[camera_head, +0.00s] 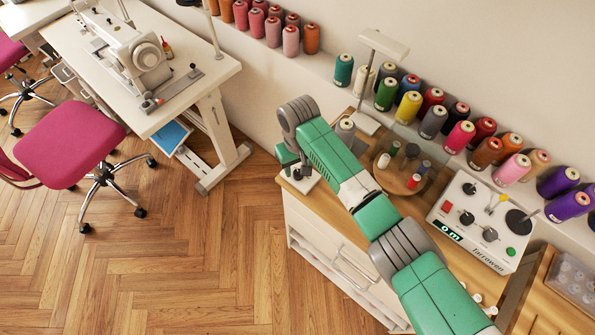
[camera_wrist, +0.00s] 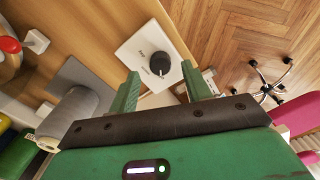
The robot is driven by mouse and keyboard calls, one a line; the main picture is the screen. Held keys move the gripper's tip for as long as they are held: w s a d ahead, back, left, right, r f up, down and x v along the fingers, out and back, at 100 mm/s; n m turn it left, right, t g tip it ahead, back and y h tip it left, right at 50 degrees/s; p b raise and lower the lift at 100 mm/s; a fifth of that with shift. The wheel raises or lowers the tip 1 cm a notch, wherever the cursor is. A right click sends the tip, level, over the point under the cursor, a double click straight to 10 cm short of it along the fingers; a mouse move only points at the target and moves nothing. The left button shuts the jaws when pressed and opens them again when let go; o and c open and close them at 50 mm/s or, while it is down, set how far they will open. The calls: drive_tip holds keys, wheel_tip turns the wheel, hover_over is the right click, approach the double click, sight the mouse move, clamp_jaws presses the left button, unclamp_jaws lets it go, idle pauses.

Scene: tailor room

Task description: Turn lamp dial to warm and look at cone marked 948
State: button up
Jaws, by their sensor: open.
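My gripper (camera_wrist: 160,79) is open, with its two green fingers apart. In the wrist view a black dial (camera_wrist: 160,61) with a white pointer mark sits on a white box, just beyond the fingertips and between them. The fingers do not visibly touch it. In the head view my gripper (camera_head: 287,158) is over the left end of the wooden counter, above the white box (camera_head: 300,182), and hides the dial. A white desk lamp (camera_head: 383,44) stands at the back. Several thread cones line the wall; a grey one (camera_head: 345,128) stands near my wrist. I cannot read 948 on any cone.
A round wooden tray (camera_head: 380,180) with small spools under a clear cover is right of my arm. A white control box (camera_head: 478,224) with knobs stands further right. A sewing machine (camera_head: 135,50) and pink chair (camera_head: 70,146) are left. The floor between is clear.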

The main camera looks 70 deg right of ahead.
sight(298, 174)
drive_tip(key=shift+f, duration=1.35)
drive_tip(key=c, duration=1)
drive_tip(key=shift+r, duration=0.1)
drive_tip(key=shift+a+r+m+p, duration=0.1)
drive_tip(key=shift+r+m+p, duration=0.05)
drive_tip(key=shift+m+p, duration=1.7)
drive_tip(key=shift+m, duration=0.15)
drive_tip(key=m+p, duration=0.1)
drive_tip(key=m, duration=0.2)
drive_tip(key=shift+w+p, duration=0.1)
drive_tip(key=shift+p, duration=0.2)
drive_tip(key=shift+f+m+p, duration=0.2)
drive_tip(key=shift+m+p, duration=0.2)
drive_tip(key=shift+m, duration=1.4)
